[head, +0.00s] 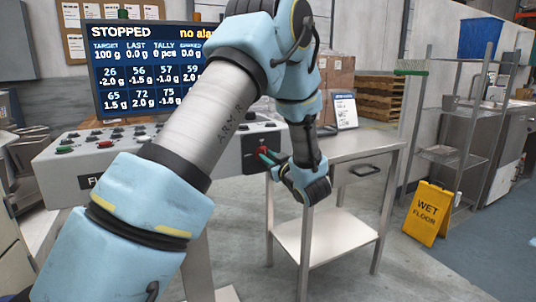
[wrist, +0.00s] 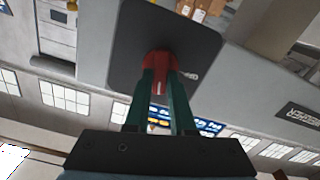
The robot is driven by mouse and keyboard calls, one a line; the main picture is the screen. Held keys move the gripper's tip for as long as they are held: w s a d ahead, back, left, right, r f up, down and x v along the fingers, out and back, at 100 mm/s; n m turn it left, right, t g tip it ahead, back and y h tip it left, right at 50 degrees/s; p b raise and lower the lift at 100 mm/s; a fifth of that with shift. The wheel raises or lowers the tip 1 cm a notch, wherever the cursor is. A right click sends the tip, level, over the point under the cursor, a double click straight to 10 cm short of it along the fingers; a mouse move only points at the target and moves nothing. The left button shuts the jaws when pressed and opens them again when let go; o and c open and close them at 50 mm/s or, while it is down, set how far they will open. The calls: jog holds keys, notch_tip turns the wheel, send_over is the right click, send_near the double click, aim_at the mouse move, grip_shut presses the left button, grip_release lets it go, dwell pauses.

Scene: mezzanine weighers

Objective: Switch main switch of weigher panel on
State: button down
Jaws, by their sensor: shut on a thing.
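The weigher panel (head: 98,152) is a grey console with rows of knobs and buttons, partly hidden behind my arm. Its main switch (head: 262,149) is a red handle on a dark plate at the panel's right end. In the wrist view the red switch (wrist: 158,62) stands on a dark square plate (wrist: 190,25). My gripper (head: 266,156) reaches the switch from the right. Its two green fingers (wrist: 158,80) are shut on the red handle, one on each side. A small light-coloured mark or lever shows beside the handle on the plate.
A display (head: 145,50) above the panel reads STOPPED. A steel table (head: 345,147) with a drawer stands right of the panel, close to my gripper. A yellow wet floor sign (head: 428,213) and a metal rack (head: 465,130) stand farther right. Open floor lies in front.

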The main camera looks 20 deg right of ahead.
jog(key=shift+m+p, duration=0.75)
jog(key=shift+m, duration=0.75)
jog(key=c, duration=0.8)
grip_release()
jog(key=shift+o, duration=0.2)
jog(key=shift+s, duration=0.15)
jog(key=s+d+b, duration=0.1)
jog(key=s+d, duration=0.1)
jog(key=s, duration=0.8)
jog(key=shift+s+b, duration=0.2)
jog(key=shift+b, duration=0.15)
jog(key=shift+d, duration=0.1)
